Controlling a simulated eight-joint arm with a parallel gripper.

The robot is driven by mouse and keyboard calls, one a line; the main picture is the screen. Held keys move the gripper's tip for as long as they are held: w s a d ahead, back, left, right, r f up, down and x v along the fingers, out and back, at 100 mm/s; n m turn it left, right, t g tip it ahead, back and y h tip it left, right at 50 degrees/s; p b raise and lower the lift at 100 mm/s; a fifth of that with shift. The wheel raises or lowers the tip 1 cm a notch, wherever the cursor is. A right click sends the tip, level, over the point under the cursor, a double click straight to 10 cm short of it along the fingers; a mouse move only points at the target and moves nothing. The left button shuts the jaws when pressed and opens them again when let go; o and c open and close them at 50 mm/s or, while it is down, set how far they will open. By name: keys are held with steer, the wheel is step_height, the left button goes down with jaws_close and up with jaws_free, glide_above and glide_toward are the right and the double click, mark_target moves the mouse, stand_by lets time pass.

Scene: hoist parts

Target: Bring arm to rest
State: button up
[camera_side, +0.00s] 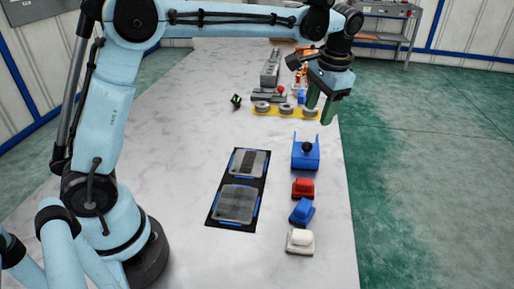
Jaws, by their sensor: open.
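My gripper (322,103) is at the upper right, at the far end of my outstretched arm. Its green fingers point down near the table's right edge, and they are apart with nothing visible between them. They are over or beside the right end of a yellow strip (292,116) with several grey round parts; I cannot tell the exact height. A blue holder (305,158) with a black ball stands closer to the camera, apart from my gripper.
Red (303,188), blue (302,212) and white (299,242) blocks line the table's (190,120) right side. A black mat (233,225) with two grey plates lies mid-table. Grey machine parts (270,70) stand at the back. The left-middle tabletop is mostly clear.

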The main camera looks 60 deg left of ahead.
steer(key=s+a+f+n+t+h, duration=0.1)
steer(key=s+t, duration=0.2)
steer(key=s, duration=0.6)
steer(key=s+a+f+n+t+h, duration=0.1)
steer(key=s+f+t, duration=0.1)
steer(key=s, duration=0.7)
steer(key=shift+s+a+f+t, duration=0.15)
steer(key=shift+s+f+t, duration=0.05)
steer(key=shift+t, duration=0.7)
